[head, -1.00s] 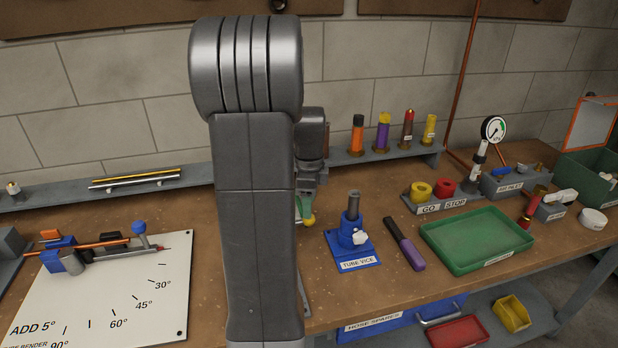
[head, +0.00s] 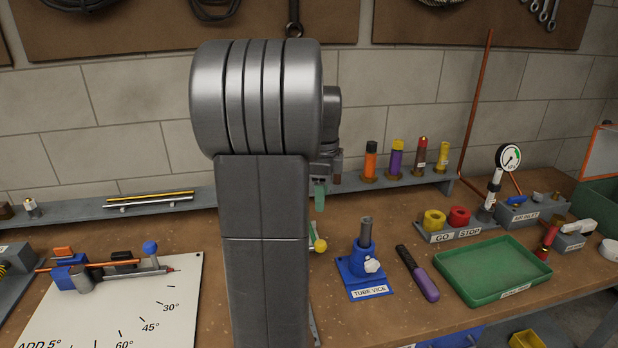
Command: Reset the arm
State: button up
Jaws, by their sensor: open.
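My arm stands upright in the middle of the head view and hides part of the bench behind it. My gripper (head: 328,187) shows just right of the arm, partly hidden by it. It points down, with a green finger pad visible, and is open. Nothing shows between its jaws. It hangs above the bench, above a yellow ball-ended part (head: 320,244) and apart from it.
The blue tube vice (head: 367,275), a purple-handled tool (head: 418,272) and a green tray (head: 490,270) lie to the right. Several coloured cylinders stand on the rear rail (head: 350,184). A tube bender board (head: 110,310) lies left. The air above the bench is clear.

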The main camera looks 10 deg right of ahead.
aim_at(321, 243)
notch_tip(321, 243, down, 14)
jog(key=shift+p, duration=0.4)
jog(key=shift+s+r+m, duration=0.15)
jog(key=shift+s+m, duration=0.25)
jog(key=shift+w, duration=0.1)
